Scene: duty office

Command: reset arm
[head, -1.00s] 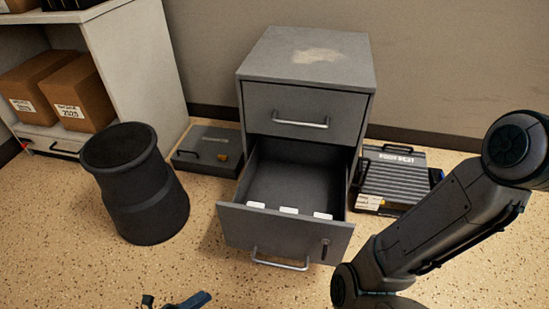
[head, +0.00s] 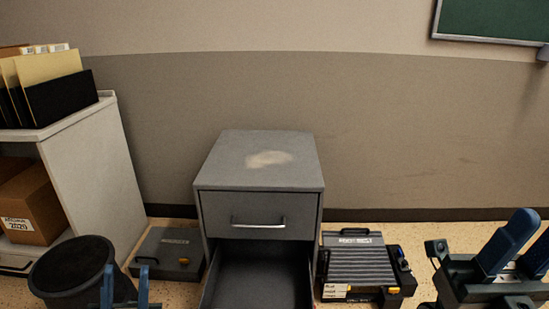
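My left gripper (head: 125,282) is at the bottom edge, left of centre, in front of the dark bin. Its two blue fingers point up, stand apart and hold nothing; the rest is below the picture. My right gripper (head: 523,248) is at the lower right corner. Its two blue fingers show a gap with nothing seen between them, and its right side is cut off by the picture edge. The grey cabinet (head: 262,180) stands between them with its lower drawer (head: 262,275) pulled open. The drawer's front is below the picture.
A black bin (head: 70,270) stands at the lower left by a white shelf (head: 95,165) with folders and a box (head: 35,205). A flat grey case (head: 168,252) lies left of the cabinet and a ribbed case (head: 362,265) right of it. The wall is behind.

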